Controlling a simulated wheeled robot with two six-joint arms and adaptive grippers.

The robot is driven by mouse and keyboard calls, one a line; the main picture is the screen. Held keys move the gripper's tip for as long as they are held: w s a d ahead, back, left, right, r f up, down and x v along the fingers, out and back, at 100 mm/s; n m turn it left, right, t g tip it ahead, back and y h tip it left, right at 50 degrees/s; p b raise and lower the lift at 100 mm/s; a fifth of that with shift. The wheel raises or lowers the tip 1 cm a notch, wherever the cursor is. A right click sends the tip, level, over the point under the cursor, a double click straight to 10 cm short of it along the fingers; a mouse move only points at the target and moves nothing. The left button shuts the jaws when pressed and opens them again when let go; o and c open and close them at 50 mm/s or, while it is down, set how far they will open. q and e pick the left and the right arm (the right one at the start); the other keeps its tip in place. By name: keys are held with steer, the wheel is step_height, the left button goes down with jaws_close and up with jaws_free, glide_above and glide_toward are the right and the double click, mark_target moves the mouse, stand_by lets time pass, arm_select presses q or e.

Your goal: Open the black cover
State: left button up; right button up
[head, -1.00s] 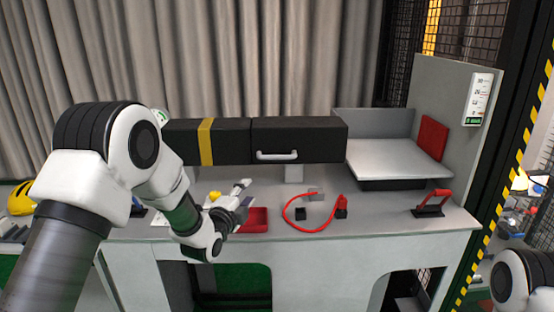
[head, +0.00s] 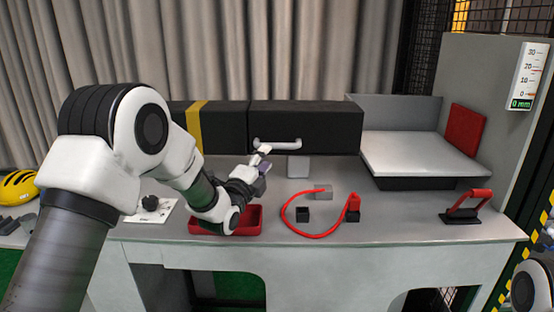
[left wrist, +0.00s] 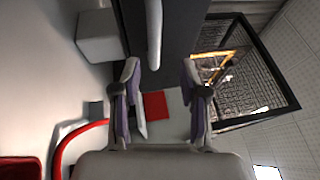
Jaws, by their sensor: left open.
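The black cover (head: 320,127) is the right part of a long dark box above the bench, and it looks closed. A white bar handle (head: 277,144) is on its front, near the left end. My left gripper (head: 265,158) is open, just below and in front of this handle. In the left wrist view, the handle (left wrist: 154,35) runs down toward the space between the open fingertips (left wrist: 160,70). The fingers hold nothing. The dark cover also shows there (left wrist: 180,35). My right gripper is out of view; only a piece of that arm shows at the lower right.
A red tray (head: 248,222) lies below my left wrist. Right of it are a red cable (head: 290,222) and small blocks. A red-handled lever (head: 466,206) stands at the right, before a pale platform (head: 420,153). A gauge (head: 528,76) hangs on the side panel.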

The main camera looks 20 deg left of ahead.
mark_target(275, 147)
arm_select(q)
steer(key=p+x, duration=0.1)
steer(key=x, duration=0.1)
steer(key=p+x, duration=0.1)
steer(key=x, duration=0.2)
steer(key=p+x, duration=0.1)
steer(key=x, duration=0.2)
steer(key=shift+w+f+p, duration=0.25)
steer(key=shift+f+p, duration=0.05)
steer(key=shift+p, duration=0.05)
steer(key=shift+w+f, duration=0.15)
steer(key=shift+w, duration=0.05)
steer(key=shift+s, duration=0.2)
jaws_close()
